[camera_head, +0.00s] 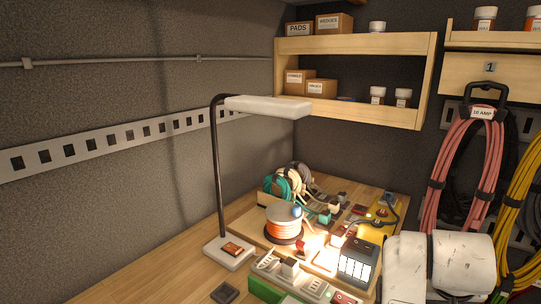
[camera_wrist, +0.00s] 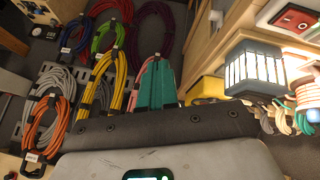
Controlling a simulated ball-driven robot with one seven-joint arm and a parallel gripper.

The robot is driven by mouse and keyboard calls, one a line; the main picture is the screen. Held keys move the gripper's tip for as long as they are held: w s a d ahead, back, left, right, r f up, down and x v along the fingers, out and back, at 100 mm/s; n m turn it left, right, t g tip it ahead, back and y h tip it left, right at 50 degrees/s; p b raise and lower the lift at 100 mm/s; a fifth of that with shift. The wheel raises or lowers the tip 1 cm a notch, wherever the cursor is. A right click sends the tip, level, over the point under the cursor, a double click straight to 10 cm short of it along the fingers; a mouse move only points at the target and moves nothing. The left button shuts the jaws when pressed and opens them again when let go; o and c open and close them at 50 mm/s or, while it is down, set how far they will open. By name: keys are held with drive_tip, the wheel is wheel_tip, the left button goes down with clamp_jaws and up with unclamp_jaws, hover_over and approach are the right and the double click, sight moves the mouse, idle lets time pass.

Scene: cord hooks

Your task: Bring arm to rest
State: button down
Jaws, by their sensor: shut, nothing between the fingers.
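My gripper (camera_wrist: 157,88) shows in the wrist view as two teal fingers held together, with nothing between them. It points toward the hanging cords, clear of the bench. In the head view my white arm is at the lower right, in front of the cord wall, and the fingers cannot be made out there. Coiled cords hang beyond the fingers in the wrist view: yellow (camera_wrist: 118,85), orange (camera_wrist: 32,128) and several others. A pink cord (camera_head: 468,160) hangs on a hook in the head view.
A bench carries a desk lamp (camera_head: 265,105), an orange cord reel (camera_head: 283,225) and a lit grey box (camera_head: 357,265), also close at right in the wrist view (camera_wrist: 254,70). A wooden shelf (camera_head: 350,47) overhangs the bench. The bench's left part is clear.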

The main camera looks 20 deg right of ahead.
drive_tip(key=s+a+f+n+y, duration=0.1)
drive_tip(key=s+a+f+n, duration=0.2)
drive_tip(key=f, duration=0.4)
drive_tip(key=s+a+f+n+y, duration=0.1)
drive_tip(key=s+a+f, duration=0.1)
drive_tip(key=s+f, duration=0.4)
drive_tip(key=s+a+f+n+g+y, duration=0.2)
drive_tip(key=s+a+f+y, duration=0.1)
drive_tip(key=s+a+f, duration=0.8)
drive_tip(key=shift+s+y, duration=0.4)
drive_tip(key=shift+s, duration=0.05)
drive_tip(key=shift+a+f, duration=0.1)
